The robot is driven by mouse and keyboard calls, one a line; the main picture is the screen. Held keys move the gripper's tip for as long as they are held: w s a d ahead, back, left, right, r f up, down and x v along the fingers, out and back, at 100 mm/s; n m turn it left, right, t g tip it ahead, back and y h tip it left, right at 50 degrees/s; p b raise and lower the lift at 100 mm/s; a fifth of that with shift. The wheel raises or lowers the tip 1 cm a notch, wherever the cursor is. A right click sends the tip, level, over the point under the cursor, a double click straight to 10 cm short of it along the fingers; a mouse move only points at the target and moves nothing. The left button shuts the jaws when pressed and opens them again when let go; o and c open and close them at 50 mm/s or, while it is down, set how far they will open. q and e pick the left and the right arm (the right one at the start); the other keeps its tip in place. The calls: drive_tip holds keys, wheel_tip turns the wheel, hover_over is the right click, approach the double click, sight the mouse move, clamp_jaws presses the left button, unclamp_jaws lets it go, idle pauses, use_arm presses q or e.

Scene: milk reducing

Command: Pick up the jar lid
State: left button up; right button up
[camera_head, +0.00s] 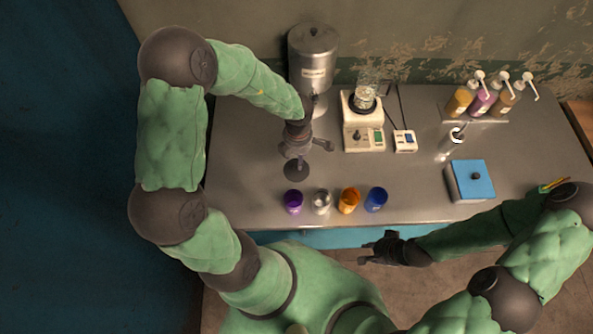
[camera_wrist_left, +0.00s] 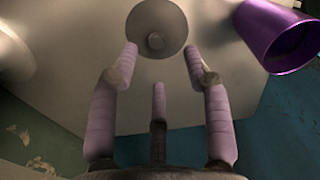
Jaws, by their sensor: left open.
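The jar lid (camera_head: 296,172), a dark round disc, lies on the metal table below my left gripper (camera_head: 305,150). In the left wrist view the jar lid (camera_wrist_left: 157,22) is a grey disc with a small round knob in its middle. My left gripper (camera_wrist_left: 160,65) has three fingers spread apart, with nothing held between them. Two fingertips appear at either side of the lid's lower edge; I cannot tell whether they touch it. My right gripper (camera_head: 370,253) is in front of the table's near edge, its fingers spread and empty.
A row of purple (camera_head: 293,202), clear (camera_head: 321,202), orange (camera_head: 349,200) and blue (camera_head: 376,199) cups stands close in front of the lid. A steel dispenser (camera_head: 313,60) and white device (camera_head: 362,125) stand behind. A blue-topped box (camera_head: 470,182) and pump bottles (camera_head: 484,100) are right.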

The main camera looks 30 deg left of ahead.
sight(296, 168)
use_arm(q)
drive_tip(key=f+b, duration=0.1)
drive_tip(key=f, duration=0.2)
drive_tip(key=f+b, duration=0.2)
drive_tip(key=f, duration=0.2)
drive_tip(key=shift+w+a+f, duration=0.15)
drive_tip(key=shift+w+a, duration=0.05)
clamp_jaws()
